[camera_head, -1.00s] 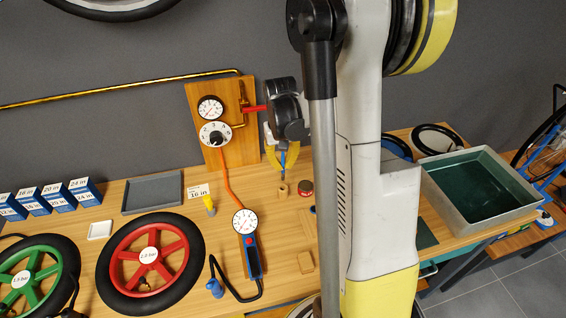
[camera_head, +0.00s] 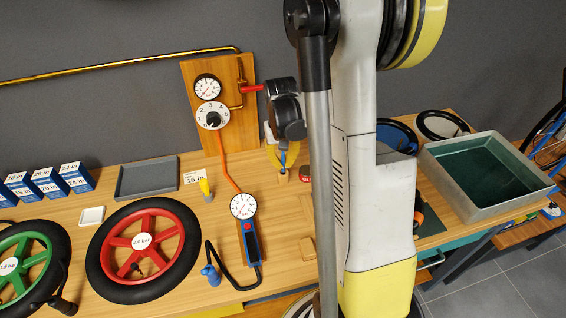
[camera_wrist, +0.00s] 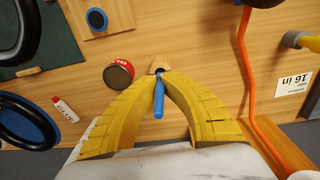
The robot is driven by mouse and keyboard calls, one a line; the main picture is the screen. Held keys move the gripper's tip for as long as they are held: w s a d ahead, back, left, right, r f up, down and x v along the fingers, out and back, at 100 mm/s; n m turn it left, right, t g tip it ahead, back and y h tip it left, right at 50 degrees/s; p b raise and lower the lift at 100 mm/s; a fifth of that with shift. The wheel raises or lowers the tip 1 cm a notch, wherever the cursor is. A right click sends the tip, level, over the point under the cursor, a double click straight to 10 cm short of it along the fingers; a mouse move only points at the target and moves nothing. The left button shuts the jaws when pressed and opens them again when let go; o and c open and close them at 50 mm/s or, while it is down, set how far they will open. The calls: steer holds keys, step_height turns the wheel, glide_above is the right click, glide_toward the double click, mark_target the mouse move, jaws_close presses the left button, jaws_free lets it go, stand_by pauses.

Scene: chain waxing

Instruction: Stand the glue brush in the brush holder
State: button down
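The glue brush (camera_wrist: 158,100) has a blue handle; it also shows as a small blue piece in the head view (camera_head: 283,158). My gripper (camera_wrist: 159,77) has yellow curved fingers shut on the brush; it also shows in the head view (camera_head: 283,161). The brush holder (camera_wrist: 157,66), a small wooden piece with a dark opening, lies right beyond the fingertips and is partly hidden by them. The brush's lower end is at or over this opening; I cannot tell whether it is inside.
A red tin (camera_wrist: 118,74) stands close beside the holder; a white-and-red tube (camera_wrist: 65,110) lies farther left. An orange hose (camera_wrist: 246,70) runs on the other side. A pressure gauge (camera_head: 242,206) and grey tray (camera_head: 148,179) are on the bench.

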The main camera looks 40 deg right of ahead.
steer(key=c, duration=1.5)
jaws_free()
steer(key=shift+c, duration=0.2)
step_height(320, 180, up, 12)
steer(key=shift+a, duration=0.3)
steer(key=shift+s, duration=0.1)
steer(key=s+a+f+n+t+b, duration=0.1)
steer(key=s+a+n+t+b, duration=0.1)
steer(key=a, duration=0.9)
steer(key=s+a+f+n+t+b, duration=0.2)
steer(key=s+a+n+t+b, duration=0.1)
steer(key=s+a, duration=0.5)
steer(key=a+t+b, duration=0.1)
steer(key=a+b, duration=0.1)
steer(key=a, duration=0.1)
steer(key=shift+s+t+y+b, duration=0.25)
steer(key=shift+t+y+b, duration=0.05)
steer(key=shift+t+b, duration=0.1)
